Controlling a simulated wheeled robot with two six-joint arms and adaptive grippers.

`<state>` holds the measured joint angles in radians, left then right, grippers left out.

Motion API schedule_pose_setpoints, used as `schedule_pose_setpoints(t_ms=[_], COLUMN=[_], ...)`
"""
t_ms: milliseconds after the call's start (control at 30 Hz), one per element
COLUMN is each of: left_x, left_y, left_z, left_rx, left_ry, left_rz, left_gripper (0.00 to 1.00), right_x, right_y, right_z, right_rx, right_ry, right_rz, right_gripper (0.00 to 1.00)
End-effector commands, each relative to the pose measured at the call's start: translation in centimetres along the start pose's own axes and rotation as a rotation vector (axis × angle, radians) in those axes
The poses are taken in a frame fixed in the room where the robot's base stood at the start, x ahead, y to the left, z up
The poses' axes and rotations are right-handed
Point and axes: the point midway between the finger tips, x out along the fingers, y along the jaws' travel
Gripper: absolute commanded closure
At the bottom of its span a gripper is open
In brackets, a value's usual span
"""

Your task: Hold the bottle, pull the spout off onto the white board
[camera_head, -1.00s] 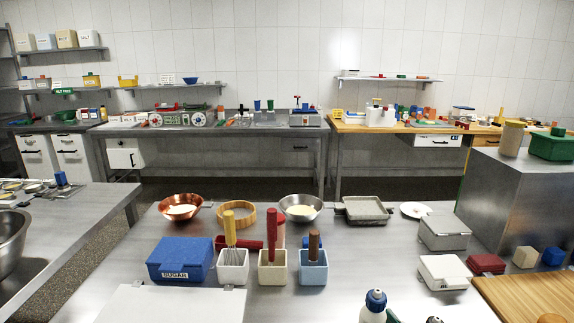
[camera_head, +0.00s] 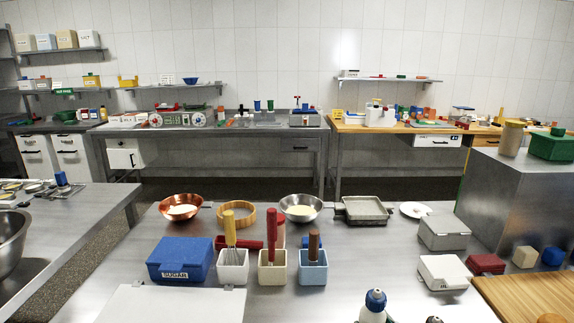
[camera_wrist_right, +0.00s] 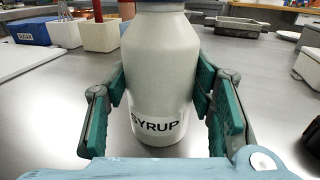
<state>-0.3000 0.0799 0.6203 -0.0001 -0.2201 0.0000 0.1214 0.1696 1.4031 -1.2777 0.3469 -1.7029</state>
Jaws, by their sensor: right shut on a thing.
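The white syrup bottle (camera_wrist_right: 160,65) stands upright on the steel table, with a "SYRUP" label low on its side. In the head view its blue spout (camera_head: 376,298) with a pale tip shows at the bottom edge, still on the bottle. In the right wrist view only a sliver of blue shows at the top. My right gripper (camera_wrist_right: 160,88) is shut on the bottle body, teal pads on both sides. The white board (camera_head: 165,304) lies at the front left, bare where visible; it also shows in the right wrist view (camera_wrist_right: 28,62). My left gripper is not in view.
Behind the board stand a blue sugar box (camera_head: 181,262) and several small pots holding tools (camera_head: 272,268). Bowls and a grey tray (camera_head: 363,211) are farther back. A white box (camera_head: 444,272) and a wooden board (camera_head: 530,297) lie to the right. Table between pots and bottle is clear.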

Motion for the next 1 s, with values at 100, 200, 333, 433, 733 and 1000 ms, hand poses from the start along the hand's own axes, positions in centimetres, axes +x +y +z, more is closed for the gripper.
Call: schedule_pose_setpoints(t_ms=[100, 200, 333, 433, 733, 1000], left_x=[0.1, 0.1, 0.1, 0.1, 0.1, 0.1], left_y=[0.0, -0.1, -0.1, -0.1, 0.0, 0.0], left_z=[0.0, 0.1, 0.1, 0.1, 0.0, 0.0], left_rx=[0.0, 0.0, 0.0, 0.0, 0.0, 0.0], left_ry=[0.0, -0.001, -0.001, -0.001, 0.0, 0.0], left_rz=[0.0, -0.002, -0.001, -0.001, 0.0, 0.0], left_gripper=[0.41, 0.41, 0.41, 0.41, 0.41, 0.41], right_x=[0.0, 0.0, 0.0, 0.0, -2.7, -9.9], right_y=[0.0, 0.0, 0.0, 0.0, 0.0, 0.0], right_z=[-0.2, -0.2, -0.1, -0.1, -0.3, -0.3], right_rx=[0.0, 0.0, 0.0, 0.0, -0.002, 0.001], right_ry=[0.002, 0.002, 0.001, 0.001, 0.004, 0.005], right_rz=[0.0, 0.0, 0.0, 0.0, 0.0, 0.002], right_gripper=[0.49, 0.33, 0.27, 0.27, 0.27, 0.27])
